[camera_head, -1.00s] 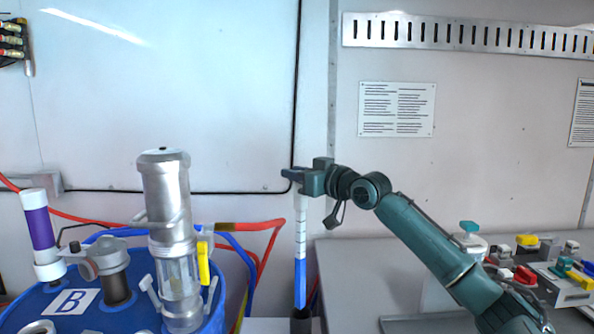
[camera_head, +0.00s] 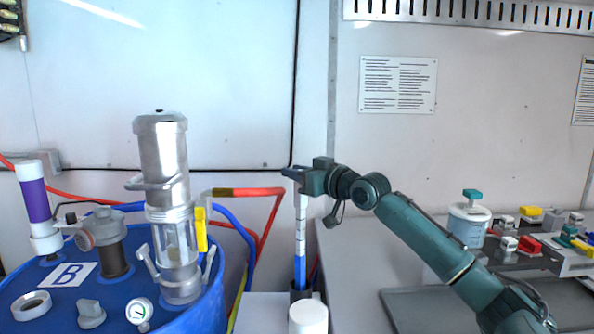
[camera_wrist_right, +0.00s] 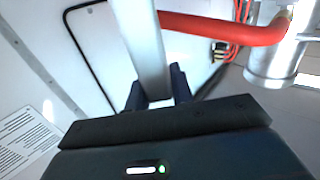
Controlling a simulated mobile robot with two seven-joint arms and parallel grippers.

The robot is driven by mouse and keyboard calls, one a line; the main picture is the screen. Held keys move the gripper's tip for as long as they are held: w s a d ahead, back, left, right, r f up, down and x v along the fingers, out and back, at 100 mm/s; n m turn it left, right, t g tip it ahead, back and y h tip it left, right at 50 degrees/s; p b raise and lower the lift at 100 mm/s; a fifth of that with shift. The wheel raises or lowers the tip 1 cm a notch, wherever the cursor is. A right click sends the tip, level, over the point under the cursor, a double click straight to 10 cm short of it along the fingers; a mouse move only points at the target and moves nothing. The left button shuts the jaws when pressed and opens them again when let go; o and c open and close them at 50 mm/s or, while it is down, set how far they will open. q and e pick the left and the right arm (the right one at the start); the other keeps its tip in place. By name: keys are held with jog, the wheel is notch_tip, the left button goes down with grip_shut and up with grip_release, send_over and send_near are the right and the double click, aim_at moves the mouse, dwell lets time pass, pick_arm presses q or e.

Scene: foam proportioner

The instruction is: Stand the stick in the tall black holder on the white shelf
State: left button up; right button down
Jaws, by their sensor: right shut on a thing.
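The stick (camera_head: 300,232) is a thin upright tube, white with dark marks above and blue at its lower part. My right gripper (camera_head: 293,174) is shut on its upper part; the stick also shows between the fingers in the right wrist view (camera_wrist_right: 148,50). The black holder (camera_head: 300,294) stands on the white shelf (camera_head: 258,316) at the bottom middle of the head view. The stick's blue lower part meets the holder's mouth and appears to be inside it; its bottom end is hidden. My left gripper is not in view.
A white cylinder (camera_head: 308,318) stands in front of the holder and partly hides it. A blue drum (camera_head: 205,318) with a metal pump (camera_head: 163,150) is at left, with red hoses (camera_head: 250,191) behind. A grey counter (camera_head: 360,260) with small coloured parts lies at right.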

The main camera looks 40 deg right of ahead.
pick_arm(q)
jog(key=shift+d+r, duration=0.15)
pick_arm(e)
jog(key=shift+f, duration=0.2)
jog(key=c, duration=1.1)
grip_release()
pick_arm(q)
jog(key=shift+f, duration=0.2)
pick_arm(e)
jog(key=shift+f, duration=0.1)
jog(key=shift+s+f+b, duration=0.1)
jog(key=shift+s+b, duration=0.2)
pick_arm(q)
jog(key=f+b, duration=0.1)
jog(key=b, duration=0.2)
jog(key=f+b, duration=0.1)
jog(key=b, duration=0.1)
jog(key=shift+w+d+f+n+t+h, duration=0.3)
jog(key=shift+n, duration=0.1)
pick_arm(e)
jog(key=s, duration=0.8)
jog(key=s+d, duration=0.1)
jog(key=s, duration=0.3)
jog(key=shift+s+r, duration=0.2)
jog(key=shift+s, duration=0.05)
